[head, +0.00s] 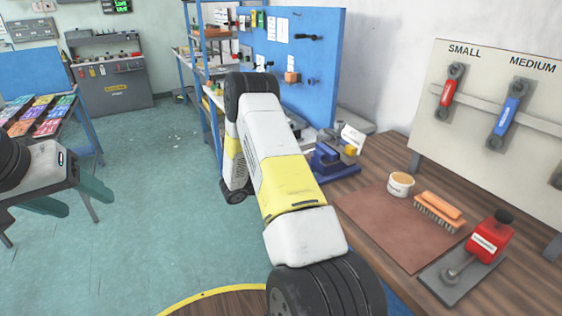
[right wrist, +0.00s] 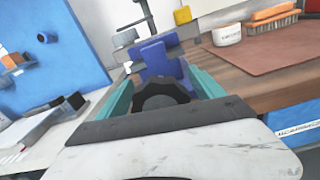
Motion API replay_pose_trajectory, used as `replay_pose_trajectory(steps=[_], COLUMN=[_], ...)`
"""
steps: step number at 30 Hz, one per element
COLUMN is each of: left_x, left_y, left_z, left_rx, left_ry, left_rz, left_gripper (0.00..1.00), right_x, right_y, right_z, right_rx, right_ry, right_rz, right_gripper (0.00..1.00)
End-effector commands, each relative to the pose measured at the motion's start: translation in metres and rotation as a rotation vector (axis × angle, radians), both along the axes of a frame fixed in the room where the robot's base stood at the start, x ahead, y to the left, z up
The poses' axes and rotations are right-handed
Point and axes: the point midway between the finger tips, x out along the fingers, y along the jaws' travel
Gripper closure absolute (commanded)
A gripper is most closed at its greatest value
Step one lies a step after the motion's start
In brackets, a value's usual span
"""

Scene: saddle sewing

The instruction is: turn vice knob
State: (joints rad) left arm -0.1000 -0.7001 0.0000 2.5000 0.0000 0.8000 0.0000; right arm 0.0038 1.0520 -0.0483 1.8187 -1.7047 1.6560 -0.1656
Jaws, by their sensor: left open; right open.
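My right gripper (right wrist: 160,84) is open, with a teal finger on each side of the knob. I cannot tell whether the fingers touch it. My right gripper is hidden in the head view. My left gripper (head: 87,203) is open and empty at the left, over the floor, far from the vice.
The bench (head: 520,272) holds a brown mat (head: 385,225), a tub (head: 400,184), an orange brush (head: 438,211) and a red device (head: 487,240). A tool board (head: 500,60) stands behind. A blue pegboard (right wrist: 50,45) is left of the vice in the wrist view.

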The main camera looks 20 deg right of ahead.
Motion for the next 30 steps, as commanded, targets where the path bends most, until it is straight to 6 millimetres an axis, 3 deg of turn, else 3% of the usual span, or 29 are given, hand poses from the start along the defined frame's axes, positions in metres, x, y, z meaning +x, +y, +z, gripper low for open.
replay_pose_trajectory(steps=[7,15,17,30], left_x=[0.0000,0.0000,0.0000,0.0000], left_y=[0.0000,0.0000,0.0000,0.0000], left_z=[0.0000,0.0000,0.0000,0.0000], left_rx=[0.000,0.000,0.000,0.000], left_ry=[0.000,0.000,0.000,0.000], left_rz=[0.000,0.000,0.000,0.000], left_gripper=[0.40,0.40,0.40,0.40], right_x=[0.0002,0.0002,0.0002,0.0000], right_y=[-0.0009,-0.0007,-0.0006,-0.0001], right_z=[0.0000,0.0000,0.0000,0.0000], right_rx=[0.000,0.000,0.000,0.009], right_ry=[0.000,-0.001,-0.001,-0.116], right_rz=[0.000,0.000,0.000,0.001], right_gripper=[0.22,0.75,0.85,0.85])
